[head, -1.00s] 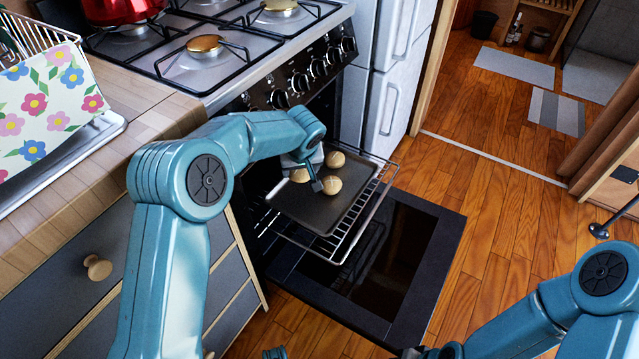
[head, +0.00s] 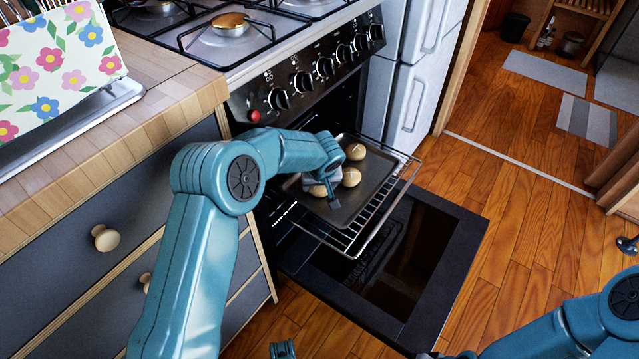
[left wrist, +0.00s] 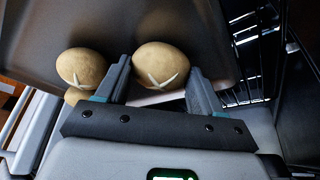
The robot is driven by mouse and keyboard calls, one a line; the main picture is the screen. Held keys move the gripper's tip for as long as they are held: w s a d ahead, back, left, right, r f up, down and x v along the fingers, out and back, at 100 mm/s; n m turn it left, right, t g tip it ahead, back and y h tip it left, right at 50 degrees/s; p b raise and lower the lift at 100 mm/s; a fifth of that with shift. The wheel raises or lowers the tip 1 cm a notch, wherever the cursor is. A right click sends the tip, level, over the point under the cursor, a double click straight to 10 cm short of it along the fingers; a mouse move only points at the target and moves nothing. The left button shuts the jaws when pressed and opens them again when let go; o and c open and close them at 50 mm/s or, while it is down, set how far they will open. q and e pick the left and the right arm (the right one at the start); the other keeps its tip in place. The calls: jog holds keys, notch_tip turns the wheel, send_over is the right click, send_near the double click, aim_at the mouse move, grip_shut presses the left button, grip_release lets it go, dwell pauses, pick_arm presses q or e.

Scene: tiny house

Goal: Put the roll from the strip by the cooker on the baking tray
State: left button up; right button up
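The dark baking tray (head: 347,212) lies on the pulled-out oven rack. Several pale rolls show on it: one at the back (head: 355,151), one in the middle (head: 351,177) and one at the front left (head: 318,190), partly behind my gripper. My left gripper (head: 325,186) is low over the tray among the rolls. In the left wrist view its fingers (left wrist: 158,78) are apart, with one scored roll (left wrist: 160,66) between and just beyond the tips. Another roll (left wrist: 82,68) is outside the left finger. No roll shows on the visible wooden worktop strip (head: 185,95) by the cooker.
The oven door (head: 400,265) is folded down below the wire rack (head: 380,215). The cooker front with knobs (head: 325,67) is above and behind my left arm.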

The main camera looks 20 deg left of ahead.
pick_arm(q)
jog(key=o, duration=0.4)
jog(key=shift+r, duration=0.2)
jog(key=p+v, duration=0.3)
jog(key=v, duration=0.9)
jog(key=shift+d+f, duration=0.1)
